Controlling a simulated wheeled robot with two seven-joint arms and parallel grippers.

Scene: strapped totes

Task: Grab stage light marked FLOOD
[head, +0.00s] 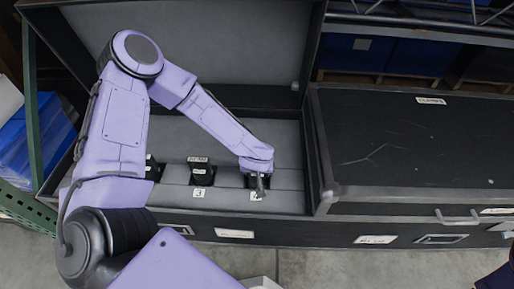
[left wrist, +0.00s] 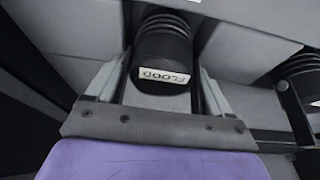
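The stage light marked FLOOD (left wrist: 163,55) is a black, ribbed cylinder with a white label, seen between the fingers of my left gripper (left wrist: 165,92) in the left wrist view. One finger is on each side of it, with the fingers apart and no clear grip on it. In the head view my left gripper (head: 258,177) is over the rightmost light (head: 252,183) in the open grey-lined case and partly hides it. Two other black lights, one in the middle (head: 200,172) and one at the left (head: 152,170), sit in the same row. My right gripper is not in view.
The open case (head: 165,219) has its lid raised at the back and a dark wall at the right. A closed black case (head: 420,140) stands to the right. Blue totes (head: 45,145) and a green post (head: 31,105) are at the left. Another light (left wrist: 300,75) shows at the wrist view's right.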

